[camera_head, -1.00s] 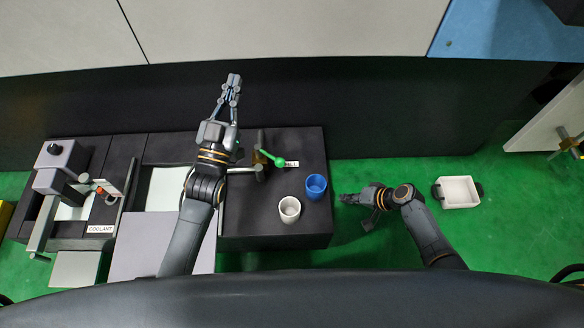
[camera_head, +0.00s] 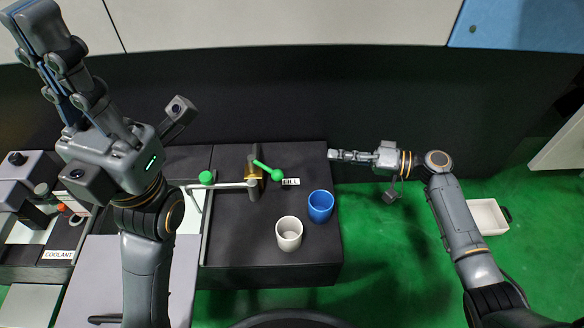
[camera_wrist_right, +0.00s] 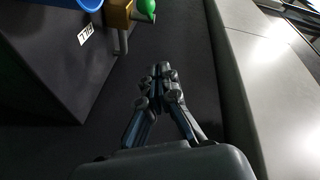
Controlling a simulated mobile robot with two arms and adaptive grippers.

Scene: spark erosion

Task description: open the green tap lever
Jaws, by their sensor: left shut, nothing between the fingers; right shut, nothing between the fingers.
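The green tap lever (camera_head: 268,170) sits on a brass tap (camera_head: 254,176) on the black counter, beside a FILL label. It slants down to the right and ends in a green ball. The ball also shows at the top of the right wrist view (camera_wrist_right: 147,7), by the brass body (camera_wrist_right: 119,12). My right gripper (camera_head: 334,155) is shut and empty, to the right of the lever and apart from it, near the counter's back right corner. It shows shut in the right wrist view (camera_wrist_right: 162,71). My left gripper (camera_head: 38,22) is shut and empty, raised at the upper left, well away from the lever.
A blue cup (camera_head: 320,206) and a white cup (camera_head: 289,233) stand on the counter (camera_head: 250,258) in front of the tap. A grey spout with a green knob (camera_head: 206,178) extends left from it. A dark wall stands behind.

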